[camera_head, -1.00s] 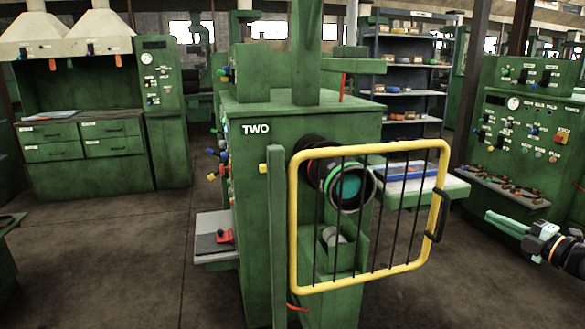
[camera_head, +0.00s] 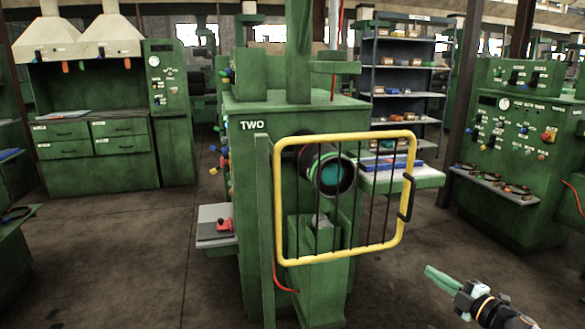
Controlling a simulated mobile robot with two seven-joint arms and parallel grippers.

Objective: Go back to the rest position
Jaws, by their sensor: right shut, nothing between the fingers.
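My right gripper (camera_head: 446,279) shows at the bottom right of the head view, its green fingers together and holding nothing. It is in the air over the floor, apart from every machine. My left gripper is not in view. The green machine marked TWO (camera_head: 300,110) stands in the middle. Its yellow barred guard (camera_head: 344,258) stands across the front of a dark round barrel (camera_head: 330,172) with a teal inside.
A green control panel machine (camera_head: 525,130) stands at the right, with a shelf unit (camera_head: 408,90) behind. A green hooded bench (camera_head: 100,165) stands at the left. A small side table (camera_head: 215,228) adjoins machine TWO. Bare floor (camera_head: 130,260) lies at left front.

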